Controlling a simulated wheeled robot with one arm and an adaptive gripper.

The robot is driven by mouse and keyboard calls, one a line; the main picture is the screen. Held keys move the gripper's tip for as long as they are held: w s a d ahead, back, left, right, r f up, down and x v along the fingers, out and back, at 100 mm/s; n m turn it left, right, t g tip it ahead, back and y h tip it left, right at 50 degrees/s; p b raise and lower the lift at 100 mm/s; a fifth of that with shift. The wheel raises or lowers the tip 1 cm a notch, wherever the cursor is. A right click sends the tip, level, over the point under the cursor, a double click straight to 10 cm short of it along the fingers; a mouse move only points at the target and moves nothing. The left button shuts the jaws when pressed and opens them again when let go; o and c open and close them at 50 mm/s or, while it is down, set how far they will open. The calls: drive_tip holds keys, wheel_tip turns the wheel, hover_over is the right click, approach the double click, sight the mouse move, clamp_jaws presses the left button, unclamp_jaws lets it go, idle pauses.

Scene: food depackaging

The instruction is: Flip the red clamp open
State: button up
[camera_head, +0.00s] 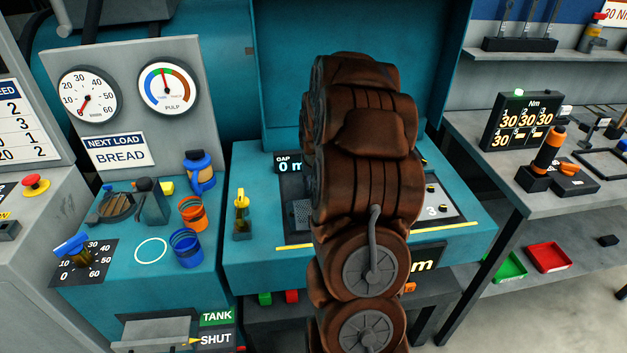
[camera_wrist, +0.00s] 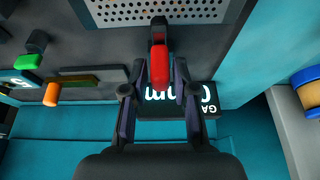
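The red clamp (camera_wrist: 160,50) shows in the wrist view as a red handle on a dark mount, at the lower edge of a perforated metal plate (camera_wrist: 165,11). My gripper (camera_wrist: 159,72) is open, with one dark finger on each side of the red handle. The fingertips are close to the handle, but narrow gaps seem to remain on both sides. In the head view my brown arm hides both the gripper and the red clamp.
A dark display (camera_wrist: 178,101) lies just below the clamp in the wrist view. A green knob (camera_wrist: 28,61) and an orange-tipped lever (camera_wrist: 52,94) are to the left. In the head view a yellow-topped lever (camera_head: 242,212) stands left of my arm on the teal machine (camera_head: 255,258).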

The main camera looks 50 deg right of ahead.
clamp_jaws()
